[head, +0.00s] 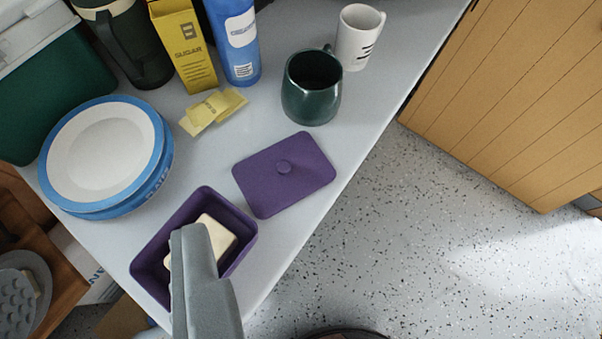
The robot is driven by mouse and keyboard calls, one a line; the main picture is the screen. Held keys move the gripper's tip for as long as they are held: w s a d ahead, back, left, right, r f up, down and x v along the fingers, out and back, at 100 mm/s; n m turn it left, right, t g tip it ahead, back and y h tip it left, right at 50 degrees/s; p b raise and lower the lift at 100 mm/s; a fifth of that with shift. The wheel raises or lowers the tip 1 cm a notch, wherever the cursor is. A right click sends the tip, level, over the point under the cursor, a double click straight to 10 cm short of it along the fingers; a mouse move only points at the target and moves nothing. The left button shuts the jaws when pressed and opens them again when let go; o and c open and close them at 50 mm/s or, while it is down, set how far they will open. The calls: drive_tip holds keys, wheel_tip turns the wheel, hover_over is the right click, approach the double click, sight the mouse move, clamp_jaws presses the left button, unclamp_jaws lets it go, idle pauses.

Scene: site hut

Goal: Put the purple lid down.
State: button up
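The purple lid (300,190) is a flat rectangle with rounded corners and a small round knob on top. It lies knob up on the pale worktop (330,150), near the edge that borders the floor. The open purple dish (244,256) stands to its lower left, apart from it, with a cream-coloured block (217,238) inside. My gripper (190,232) is in front of the dish in the picture and hides part of it and of the block. It is clear of the lid. Its fingers overlap in this view, so I cannot see a gap between them.
Stacked blue-rimmed plates (68,190) stand left of the lid. Yellow packets (212,108), a yellow sugar box (186,50), a blue can (236,45), a dark green mug (311,90) and a white mug (357,40) stand behind. Speckled floor (430,240) lies right.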

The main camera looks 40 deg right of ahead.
drive_tip(key=s+a+r+n+t, duration=0.2)
drive_tip(key=s+r+t, duration=0.1)
drive_tip(key=s, duration=0.3)
drive_tip(key=s+a+r+n+t+y, duration=0.1)
drive_tip(key=s+a+r+n+t, duration=0.1)
drive_tip(key=s, duration=0.4)
drive_tip(key=shift+s+a+r+t, duration=0.4)
drive_tip(key=shift+a+r+t, duration=0.2)
drive_tip(key=shift+r+t, duration=0.2)
